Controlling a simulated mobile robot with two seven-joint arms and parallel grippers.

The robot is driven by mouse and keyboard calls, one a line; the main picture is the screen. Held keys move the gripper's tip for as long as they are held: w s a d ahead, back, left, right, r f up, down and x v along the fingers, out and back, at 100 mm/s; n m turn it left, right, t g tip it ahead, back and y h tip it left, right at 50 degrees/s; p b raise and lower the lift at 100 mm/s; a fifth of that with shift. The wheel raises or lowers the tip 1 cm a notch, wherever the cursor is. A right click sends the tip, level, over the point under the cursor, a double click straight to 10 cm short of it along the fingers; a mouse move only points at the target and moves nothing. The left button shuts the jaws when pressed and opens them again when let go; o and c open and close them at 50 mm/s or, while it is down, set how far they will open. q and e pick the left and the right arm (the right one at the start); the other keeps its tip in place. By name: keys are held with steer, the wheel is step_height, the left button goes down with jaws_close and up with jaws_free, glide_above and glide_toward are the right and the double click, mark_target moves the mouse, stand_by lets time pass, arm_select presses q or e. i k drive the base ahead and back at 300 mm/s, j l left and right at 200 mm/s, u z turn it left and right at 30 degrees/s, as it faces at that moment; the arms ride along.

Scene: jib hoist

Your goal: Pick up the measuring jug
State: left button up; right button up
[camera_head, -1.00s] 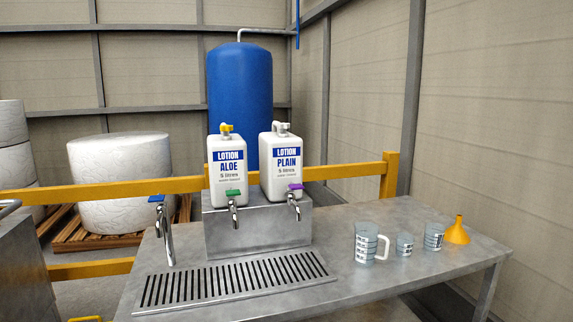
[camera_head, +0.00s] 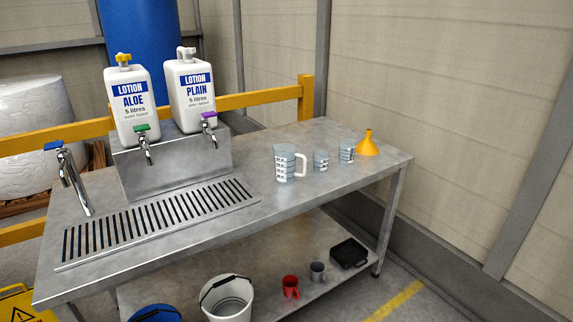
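The measuring jug (camera_head: 285,163) stands upright on the metal table top, right of the drain grate. It is clear with dark markings and a white handle on its right side. To its right stand two smaller clear marked cups, the nearer one (camera_head: 321,160) and the farther one (camera_head: 346,151). Neither of my grippers shows in the head view.
The metal table (camera_head: 225,222) holds a slotted drain grate (camera_head: 150,222), a tap (camera_head: 75,180), two lotion containers (camera_head: 128,100) (camera_head: 190,92) on a stand, and a yellow funnel (camera_head: 368,145). The lower shelf holds a white bucket (camera_head: 228,300), a red mug (camera_head: 290,287), a grey mug (camera_head: 317,272) and a black case (camera_head: 349,253).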

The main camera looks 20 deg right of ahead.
mark_target(285, 155)
steer(key=i+l, duration=0.15)
steer(key=l, duration=0.35)
steer(key=i+l+u, duration=0.1)
steer(key=l, duration=0.35)
steer(key=i+l, duration=0.15)
steer(key=l, duration=0.35)
steer(key=i+l+u, duration=0.15)
steer(key=l, duration=0.35)
steer(key=i+l, duration=0.1)
steer(key=l, duration=0.35)
steer(key=i+l+u, duration=0.1)
steer(key=l, duration=0.4)
